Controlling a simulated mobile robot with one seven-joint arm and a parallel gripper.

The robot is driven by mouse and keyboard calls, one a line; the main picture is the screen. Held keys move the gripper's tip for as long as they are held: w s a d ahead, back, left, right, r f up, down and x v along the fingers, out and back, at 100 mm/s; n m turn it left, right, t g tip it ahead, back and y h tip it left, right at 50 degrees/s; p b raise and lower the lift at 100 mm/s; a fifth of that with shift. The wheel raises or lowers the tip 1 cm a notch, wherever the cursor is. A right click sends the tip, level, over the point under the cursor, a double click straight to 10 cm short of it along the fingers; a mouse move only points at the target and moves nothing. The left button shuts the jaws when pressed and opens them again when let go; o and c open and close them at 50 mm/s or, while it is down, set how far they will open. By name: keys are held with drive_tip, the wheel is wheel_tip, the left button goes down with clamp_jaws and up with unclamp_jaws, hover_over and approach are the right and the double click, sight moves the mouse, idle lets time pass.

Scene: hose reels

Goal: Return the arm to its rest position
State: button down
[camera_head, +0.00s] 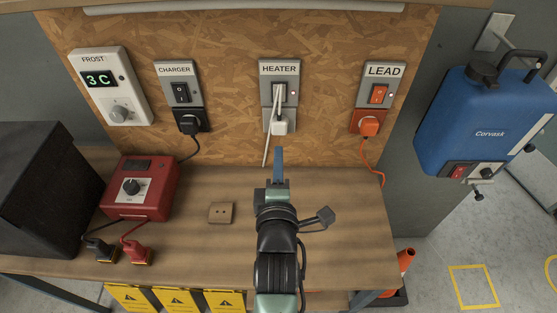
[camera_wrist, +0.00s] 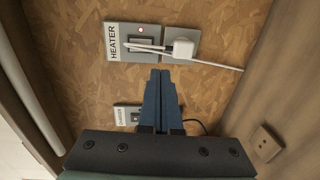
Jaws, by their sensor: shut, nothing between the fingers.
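My gripper (camera_head: 278,155) is raised over the workbench (camera_head: 190,240), in front of the chipboard wall and below the heater outlet in the head view. Its blue fingers are closed together and hold nothing; they also show in the wrist view (camera_wrist: 159,75). The heater panel (camera_head: 280,82) has a white plug in its lower socket with a white cord hanging down. In the wrist view the heater panel (camera_wrist: 117,42) appears beyond the fingertips, with a small red light by its switch. The fingers look apart from the panel, though the exact distance is hard to tell.
A red charger box (camera_head: 142,188) and a black box (camera_head: 45,178) stand at the left. A small wooden socket block (camera_head: 220,213) lies on the bench. The frost unit (camera_head: 110,86), charger panel (camera_head: 179,82) and lead panel (camera_head: 380,85) line the wall. A blue Corvask tank (camera_head: 485,120) hangs right.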

drive_tip(key=shift+w+f, duration=0.1)
idle(0.3)
wheel_tip(320, 180, up, 25)
drive_tip(key=m+t, duration=0.5)
drive_tip(key=m, duration=0.2)
drive_tip(key=s+r+m+t, duration=0.2)
drive_tip(key=s+r+m, duration=0.3)
drive_tip(key=r, duration=0.7)
drive_tip(key=s+r+m+t, duration=0.3)
drive_tip(key=s+r+m, duration=0.3)
drive_tip(key=s+r, duration=0.3)
wheel_tip(320, 180, up, 4)
drive_tip(key=shift+s+d+f, duration=0.1)
drive_tip(key=shift+s+d, duration=0.15)
drive_tip(key=shift+s, duration=0.05)
